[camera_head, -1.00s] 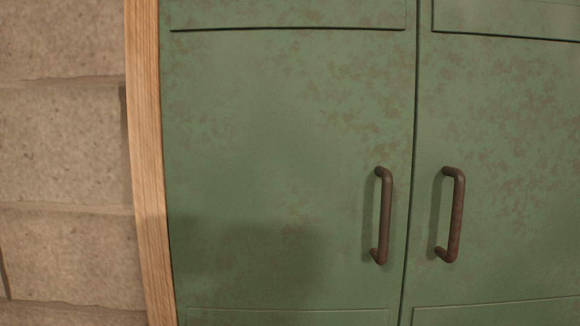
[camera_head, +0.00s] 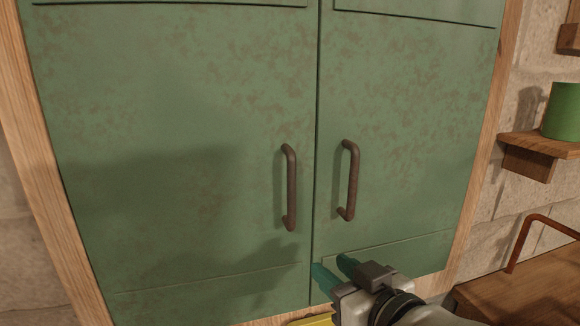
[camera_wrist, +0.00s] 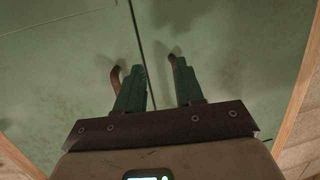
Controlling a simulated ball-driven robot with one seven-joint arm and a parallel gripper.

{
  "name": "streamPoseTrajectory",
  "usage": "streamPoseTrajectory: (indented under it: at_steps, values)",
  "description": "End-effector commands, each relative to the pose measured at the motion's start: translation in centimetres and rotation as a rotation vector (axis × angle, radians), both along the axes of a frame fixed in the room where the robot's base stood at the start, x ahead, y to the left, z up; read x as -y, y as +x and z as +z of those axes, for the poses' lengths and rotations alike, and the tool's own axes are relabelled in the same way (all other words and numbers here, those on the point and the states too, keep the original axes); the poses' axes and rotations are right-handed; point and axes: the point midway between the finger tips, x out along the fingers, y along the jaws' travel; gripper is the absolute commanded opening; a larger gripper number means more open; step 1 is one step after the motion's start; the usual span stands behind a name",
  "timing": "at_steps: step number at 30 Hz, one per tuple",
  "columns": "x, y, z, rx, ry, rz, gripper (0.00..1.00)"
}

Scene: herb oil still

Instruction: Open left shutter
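The left shutter (camera_head: 170,150) is a worn green panel and looks shut, its edge meeting the right shutter (camera_head: 410,120) at a thin dark seam. Its brown bar handle (camera_head: 289,187) stands upright near the seam; the right shutter's handle (camera_head: 348,180) is opposite. My gripper (camera_head: 336,270), with teal fingers, is below the handles, near the seam. In the wrist view, the fingers (camera_wrist: 158,88) are apart with nothing between them. A brown handle end (camera_wrist: 116,75) shows beside the left finger, and another (camera_wrist: 172,59) is partly hidden behind the right finger.
A wooden frame (camera_head: 45,165) surrounds the shutters. At right are a wall shelf (camera_head: 540,143) with a green container (camera_head: 563,112), and a wooden surface (camera_head: 520,298) with a bent copper-coloured pipe (camera_head: 522,240). A yellow object (camera_head: 314,320) shows at the bottom edge.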

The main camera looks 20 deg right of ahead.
Motion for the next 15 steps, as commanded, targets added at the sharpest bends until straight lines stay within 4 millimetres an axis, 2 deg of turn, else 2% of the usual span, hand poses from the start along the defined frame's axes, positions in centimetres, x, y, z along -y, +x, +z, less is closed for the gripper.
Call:
streamPoseTrajectory:
  at_steps: [1, 3, 5, 8, 15]
  values:
    - [-0.7, 0.2, 3.8, 0.075, 0.014, 0.013, 0.37]
    - [-1.3, 0.3, 6.7, 0.143, 0.028, 0.025, 0.37]
    - [-1.6, 0.2, 8.3, 0.184, 0.036, 0.032, 0.37]
    - [-1.9, 0.3, 9.2, 0.212, 0.041, 0.037, 0.37]
    - [-2.3, 2.5, 9.0, 0.215, 0.043, 0.036, 0.37]
